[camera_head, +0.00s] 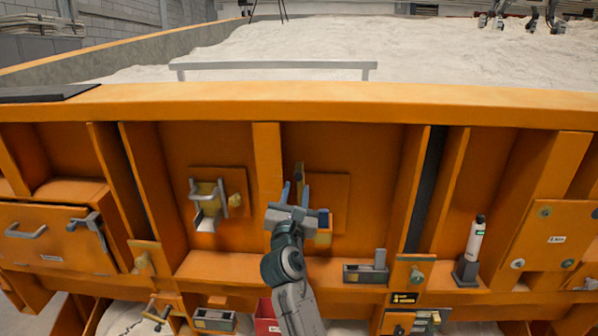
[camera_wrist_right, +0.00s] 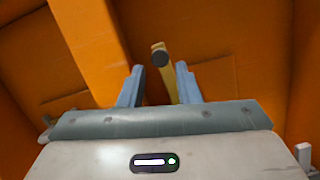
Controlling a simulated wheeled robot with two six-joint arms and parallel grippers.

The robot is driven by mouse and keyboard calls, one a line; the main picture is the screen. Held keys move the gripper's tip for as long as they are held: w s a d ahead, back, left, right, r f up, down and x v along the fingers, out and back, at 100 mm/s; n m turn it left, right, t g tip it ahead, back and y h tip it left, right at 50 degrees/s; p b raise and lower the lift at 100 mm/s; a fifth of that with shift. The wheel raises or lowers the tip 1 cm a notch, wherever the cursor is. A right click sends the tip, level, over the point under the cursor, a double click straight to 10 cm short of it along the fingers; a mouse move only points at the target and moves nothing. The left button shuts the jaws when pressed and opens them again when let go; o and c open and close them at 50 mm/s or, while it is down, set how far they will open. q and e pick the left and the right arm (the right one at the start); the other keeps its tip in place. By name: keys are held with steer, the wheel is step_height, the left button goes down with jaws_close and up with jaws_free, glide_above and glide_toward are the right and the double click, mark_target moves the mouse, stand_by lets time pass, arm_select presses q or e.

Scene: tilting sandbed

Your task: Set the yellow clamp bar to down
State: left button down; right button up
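The yellow clamp bar (camera_wrist_right: 166,75) shows in the wrist view as a narrow yellow bar with a dark round end. It points up and lies between the two blue fingers, closer to the right one; I cannot tell whether they touch. In the head view its upper end (camera_head: 299,171) shows upright just above my right gripper (camera_head: 295,190), against the orange panel. The right gripper (camera_wrist_right: 159,85) is open, its fingers pointing up and toward the panel. It hides the bar's lower part and most of the clamp base. My left gripper is not in view.
A grey-handled latch (camera_head: 207,200) is on the panel to the left. An orange post (camera_head: 267,155) stands just left of the gripper. A grey holder (camera_head: 366,273) and a white bottle (camera_head: 475,240) are on the ledge to the right. A sandbed (camera_head: 400,45) lies above.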

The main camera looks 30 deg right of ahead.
mark_target(298, 179)
steer(key=p+x, duration=0.1)
steer(key=x, duration=0.7)
steer(key=shift+f+p, duration=0.1)
steer(key=shift+p, duration=0.2)
steer(key=shift+c, duration=0.4)
jaws_close()
